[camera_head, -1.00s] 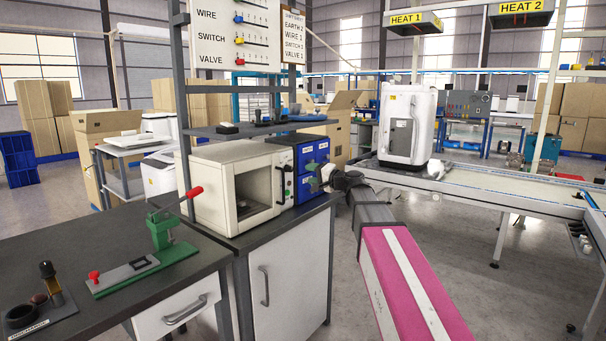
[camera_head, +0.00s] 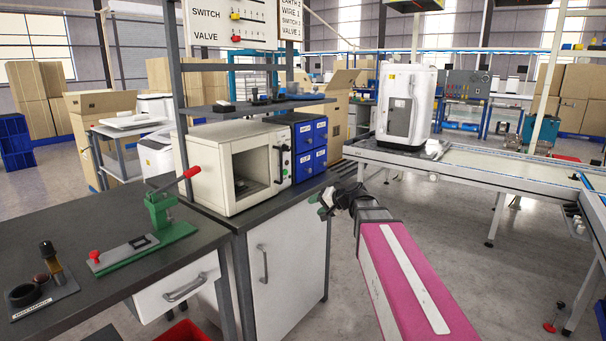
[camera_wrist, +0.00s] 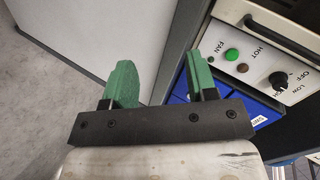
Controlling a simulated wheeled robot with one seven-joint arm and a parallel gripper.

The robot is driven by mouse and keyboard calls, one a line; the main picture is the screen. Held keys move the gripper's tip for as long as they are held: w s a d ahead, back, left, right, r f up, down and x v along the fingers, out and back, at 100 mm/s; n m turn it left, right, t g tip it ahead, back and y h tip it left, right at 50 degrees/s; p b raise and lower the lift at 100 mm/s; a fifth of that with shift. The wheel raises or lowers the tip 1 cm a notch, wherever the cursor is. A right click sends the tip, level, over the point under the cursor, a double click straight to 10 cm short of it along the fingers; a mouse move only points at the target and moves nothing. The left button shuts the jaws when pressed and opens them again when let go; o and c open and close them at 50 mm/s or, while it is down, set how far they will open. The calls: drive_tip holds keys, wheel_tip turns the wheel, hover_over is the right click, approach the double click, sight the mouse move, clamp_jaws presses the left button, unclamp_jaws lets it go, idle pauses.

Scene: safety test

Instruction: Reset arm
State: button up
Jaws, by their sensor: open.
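My gripper (camera_head: 322,205) is at the end of my pink and grey arm, in front of the right end of the workbench. In the wrist view its two green fingers (camera_wrist: 163,82) stand apart with nothing between them. The gripper is clear of the bench and the blue drawers.
A white oven (camera_head: 232,170) and a blue drawer unit (camera_head: 308,145) stand on the dark bench. A green press with a red handle (camera_head: 165,218) is at the left. A conveyor (camera_head: 470,165) carrying a white machine (camera_head: 405,103) is at the right. Open floor lies between.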

drive_tip(key=s+d+f+n+g+h, duration=0.1)
drive_tip(key=s+d+f+g+h, duration=0.2)
drive_tip(key=s+f, duration=0.7)
drive_tip(key=s+d+f+n+g+h, duration=0.1)
drive_tip(key=s+d+f+g+h, duration=0.3)
drive_tip(key=f, duration=1.1)
drive_tip(key=s+d+h, duration=0.3)
drive_tip(key=s+d, duration=0.3)
drive_tip(key=s, duration=0.1)
drive_tip(key=shift+f+n, duration=0.15)
drive_tip(key=shift+n, duration=0.25)
drive_tip(key=shift+s, duration=0.1)
